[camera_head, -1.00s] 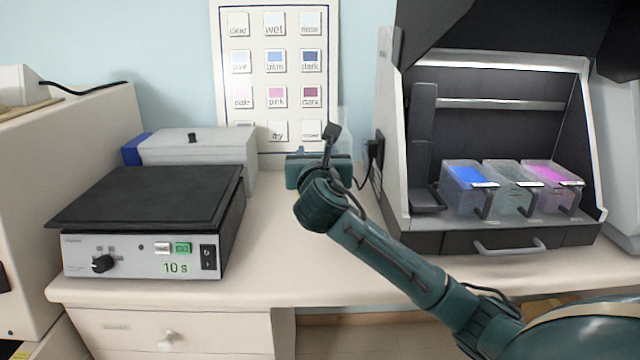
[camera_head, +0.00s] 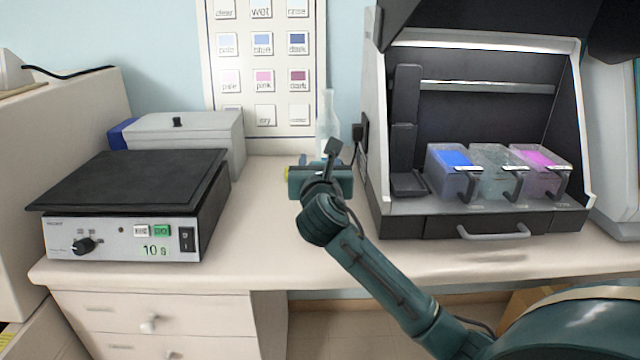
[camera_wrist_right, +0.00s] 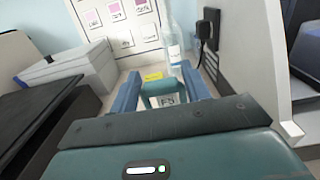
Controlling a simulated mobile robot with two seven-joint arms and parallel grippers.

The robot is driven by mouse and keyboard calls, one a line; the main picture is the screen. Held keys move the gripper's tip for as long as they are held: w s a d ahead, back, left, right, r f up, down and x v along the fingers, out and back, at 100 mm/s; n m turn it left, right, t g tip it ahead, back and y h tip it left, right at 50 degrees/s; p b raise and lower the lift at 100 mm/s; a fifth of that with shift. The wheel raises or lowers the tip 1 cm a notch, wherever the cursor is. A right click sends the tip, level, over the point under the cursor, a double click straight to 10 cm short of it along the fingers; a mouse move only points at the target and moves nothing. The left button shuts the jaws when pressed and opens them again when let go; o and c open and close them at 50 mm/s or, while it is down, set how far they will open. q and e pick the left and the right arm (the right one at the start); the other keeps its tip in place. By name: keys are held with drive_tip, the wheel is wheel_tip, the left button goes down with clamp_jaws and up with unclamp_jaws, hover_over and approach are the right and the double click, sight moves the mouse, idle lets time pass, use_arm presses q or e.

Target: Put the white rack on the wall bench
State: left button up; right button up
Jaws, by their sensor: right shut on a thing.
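My right gripper (camera_head: 320,181) is over the back middle of the wall bench (camera_head: 262,225), seen from behind in the head view. I cannot tell whether the rack touches the bench. My left gripper is not in view.
A black-topped heater (camera_head: 125,205) and a grey lidded box (camera_head: 185,135) stand left. A clear bottle (camera_head: 328,125) stands behind the gripper. A black hood (camera_head: 480,222) with three dye jars (camera_head: 505,175) stands right. The bench front between heater and hood is clear.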

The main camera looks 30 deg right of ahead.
wheel_tip(320, 180, down, 3)
drive_tip(key=shift+r+b, duration=0.15)
drive_tip(key=shift+b, duration=0.15)
drive_tip(key=shift+f, duration=0.45)
drive_tip(key=o, duration=1.4)
drive_tip(key=shift+c, duration=0.2)
drive_tip(key=v, duration=1.2)
